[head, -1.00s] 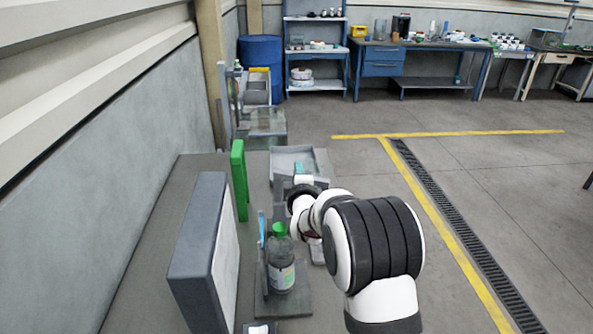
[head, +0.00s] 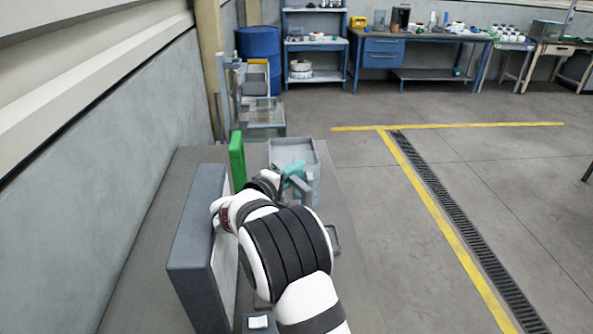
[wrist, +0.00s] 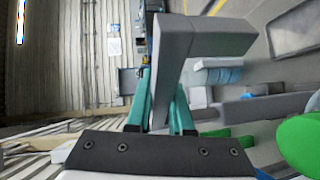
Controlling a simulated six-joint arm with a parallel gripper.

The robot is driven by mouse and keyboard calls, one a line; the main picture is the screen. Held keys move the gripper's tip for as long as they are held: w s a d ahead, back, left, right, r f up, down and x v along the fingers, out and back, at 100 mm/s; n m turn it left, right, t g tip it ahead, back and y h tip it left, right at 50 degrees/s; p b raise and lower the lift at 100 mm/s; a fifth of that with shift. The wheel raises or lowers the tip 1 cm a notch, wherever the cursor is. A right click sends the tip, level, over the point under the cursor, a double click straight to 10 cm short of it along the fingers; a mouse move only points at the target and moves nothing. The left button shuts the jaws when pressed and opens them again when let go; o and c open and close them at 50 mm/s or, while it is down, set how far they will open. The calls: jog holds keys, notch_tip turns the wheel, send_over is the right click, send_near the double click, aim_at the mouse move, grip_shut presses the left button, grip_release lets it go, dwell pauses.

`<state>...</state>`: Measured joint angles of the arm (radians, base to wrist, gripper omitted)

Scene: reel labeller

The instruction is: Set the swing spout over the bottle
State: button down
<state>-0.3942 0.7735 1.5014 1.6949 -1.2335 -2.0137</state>
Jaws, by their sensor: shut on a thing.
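My gripper (head: 294,180) has teal fingers closed on the swing spout (head: 303,190), a grey angular arm, in front of the grey tray. In the wrist view the fingers (wrist: 163,100) grip the spout's straight bar (wrist: 172,70), and its bent end reaches right across the top. The bottle is hidden behind my arm in the head view. A large rounded green shape (wrist: 302,145) at the right edge of the wrist view looks like its green cap. Whether the spout's end is over the bottle cannot be told.
A grey-framed panel (head: 197,240) stands left of my arm. A green upright block (head: 237,160) is behind it. A grey tray (head: 293,150) lies at the bench's far end. The floor to the right is clear.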

dwell(0.5)
jog(key=c, duration=0.8)
grip_release()
jog(key=shift+o, duration=0.5)
jog(key=r, duration=0.2)
jog(key=d+r, duration=0.1)
jog(key=r, duration=0.2)
jog(key=shift+s, duration=0.2)
jog(key=s+d+r, duration=0.5)
jog(key=d+r, duration=0.2)
jog(key=d, duration=0.3)
jog(key=w+a+f+y, duration=0.1)
jog(key=a+f+y, duration=0.3)
jog(key=f, duration=0.3)
jog(key=shift+w+a+f+g, duration=0.2)
jog(key=shift+a+g, duration=0.2)
jog(key=shift+a, duration=0.35)
jog(key=shift+s+a+r, duration=0.15)
jog(key=shift+s+a, duration=0.15)
jog(key=shift+s, duration=0.85)
jog(key=shift+s+a+r, duration=0.1)
jog(key=shift+s+a, duration=0.15)
jog(key=shift+s, duration=0.85)
jog(key=shift+s+a+r, duration=0.15)
jog(key=shift+s+a, duration=0.15)
jog(key=shift+s, duration=0.85)
jog(key=shift+c, duration=0.5)
jog(key=s+a+r, duration=0.2)
jog(key=s, duration=0.9)
jog(key=shift+a, duration=0.2)
